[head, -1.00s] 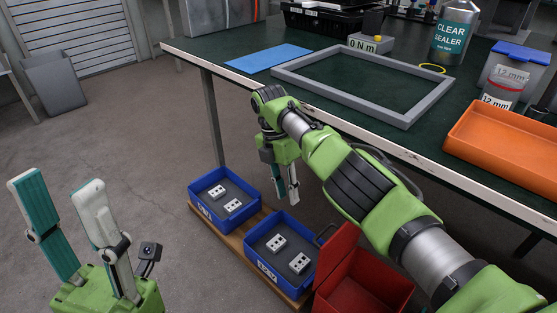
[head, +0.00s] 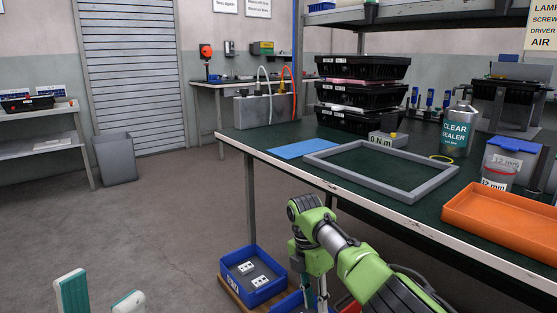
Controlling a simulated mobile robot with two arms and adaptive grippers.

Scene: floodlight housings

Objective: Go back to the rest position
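My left gripper (head: 100,297) shows only its two white and teal fingertips at the bottom left edge. The fingers stand apart with nothing between them; the rest of this gripper is cut off. My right arm comes in from the bottom right, bent at a green joint. My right gripper (head: 316,294) points down beside the table's front edge, next to the blue bins. Its fingers are small and partly cut off by the bottom edge, so its opening is unclear.
A blue bin (head: 272,292) with white parts stands on a low wooden platform. The green table (head: 280,137) carries a grey frame (head: 438,181), a blue sheet (head: 301,147), an orange tray (head: 501,222) and a sealer can (head: 457,133). Open floor lies to the left.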

